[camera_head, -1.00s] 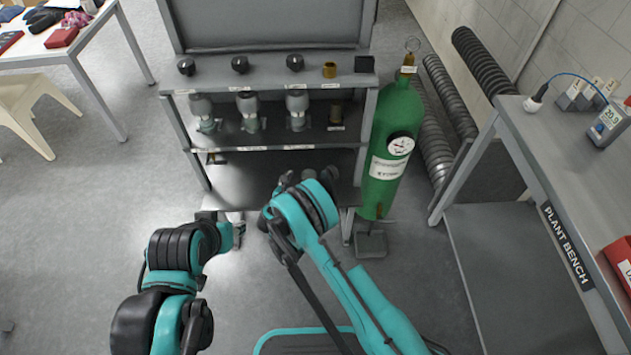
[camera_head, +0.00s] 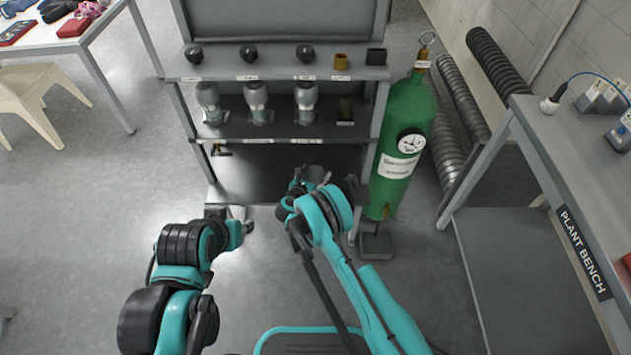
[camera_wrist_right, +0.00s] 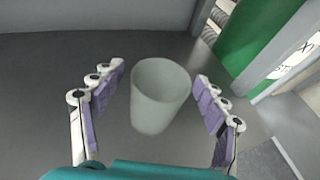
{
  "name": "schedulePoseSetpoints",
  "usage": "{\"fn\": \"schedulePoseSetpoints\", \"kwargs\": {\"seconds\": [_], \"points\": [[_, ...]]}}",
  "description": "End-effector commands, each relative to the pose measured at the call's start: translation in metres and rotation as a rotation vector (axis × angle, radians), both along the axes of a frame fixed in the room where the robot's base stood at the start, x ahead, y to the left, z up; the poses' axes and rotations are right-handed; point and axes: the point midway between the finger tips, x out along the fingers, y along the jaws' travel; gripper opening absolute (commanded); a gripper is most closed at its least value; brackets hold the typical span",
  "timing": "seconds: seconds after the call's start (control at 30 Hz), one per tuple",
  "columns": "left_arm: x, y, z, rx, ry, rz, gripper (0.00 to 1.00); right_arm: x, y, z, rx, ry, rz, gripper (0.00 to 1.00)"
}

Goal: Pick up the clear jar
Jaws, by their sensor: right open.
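The clear jar (camera_wrist_right: 160,94) looks like a pale, translucent grey-green cup in the right wrist view. It stands upright with its open rim toward the camera. My right gripper (camera_wrist_right: 160,98) is open, with one finger on each side of the jar and gaps between. In the head view my right gripper (camera_head: 312,182) is at the lowest shelf, mostly hidden by its own wrist; I cannot clearly make out the jar there. My left gripper (camera_head: 240,217) is low in front of the rack's left side, too small to tell if open.
The grey rack (camera_head: 280,72) has dark knobs on top and grey-capped jars (camera_head: 256,98) on its middle shelf, above my right gripper. A green gas cylinder (camera_head: 405,125) stands close on the right. The plant bench (camera_head: 560,165) is farther right.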

Motion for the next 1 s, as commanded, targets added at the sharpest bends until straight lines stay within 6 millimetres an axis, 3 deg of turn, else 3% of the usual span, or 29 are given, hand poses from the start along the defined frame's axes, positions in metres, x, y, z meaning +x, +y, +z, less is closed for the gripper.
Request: {"fn": "schedulePoseSetpoints", "kwargs": {"seconds": [0.07,0.2,0.27,0.3,0.67,1.0], "points": [[0.000,0.000,0.001,0.000,0.000,0.000,0.40,0.000,0.000,0.001,0.000,0.000,0.000,0.71],[0.000,0.000,0.001,0.000,0.000,0.000,0.40,0.000,0.000,0.001,0.000,0.000,0.000,0.34],[0.000,0.000,0.001,0.000,0.000,0.000,0.40,0.000,0.000,0.001,0.000,0.000,0.000,0.18],[0.000,0.000,0.001,0.000,0.000,0.000,0.40,0.000,0.000,0.001,0.000,0.000,0.000,0.15],[0.000,0.000,0.002,0.000,0.000,0.000,0.40,0.001,0.000,0.004,0.000,0.000,-0.001,0.15],[0.000,0.000,0.013,0.000,0.000,0.000,0.40,0.010,0.000,0.039,0.000,0.000,-0.005,0.15]]}}
